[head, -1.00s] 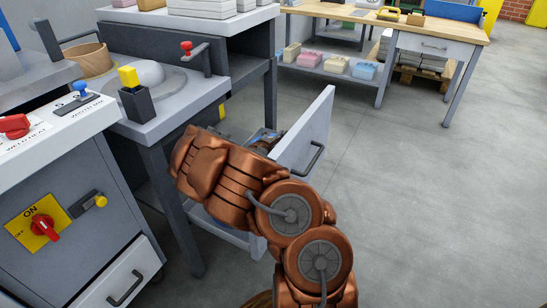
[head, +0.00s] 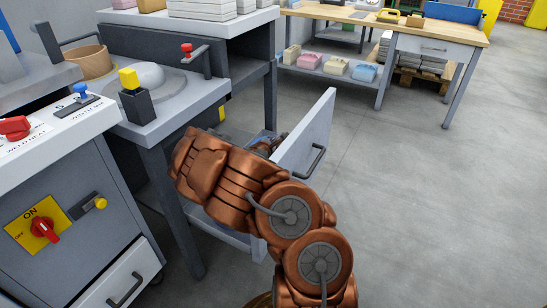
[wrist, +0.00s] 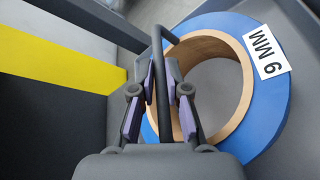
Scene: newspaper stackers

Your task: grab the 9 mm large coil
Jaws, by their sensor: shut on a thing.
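The large coil (wrist: 267,112) is a thick blue ring around a pale wooden core, with a white 9 MM label on its face. It lies on a grey surface at the right of the wrist view. My gripper (wrist: 166,68) is over the coil's left side, its purple-padded fingers closed on a dark grey bent handle bar (wrist: 170,38). The bar crosses in front of the coil's left rim; its far end meets the core's edge. How it joins the coil is partly hidden.
The open drawer's front panel (head: 306,140) with its grey handle stands right of my arm. A grey machine table (head: 165,118) and a control cabinet (head: 75,225) stand close on the left. A yellow strip (wrist: 55,57) crosses the wrist view's left. The floor at right is clear.

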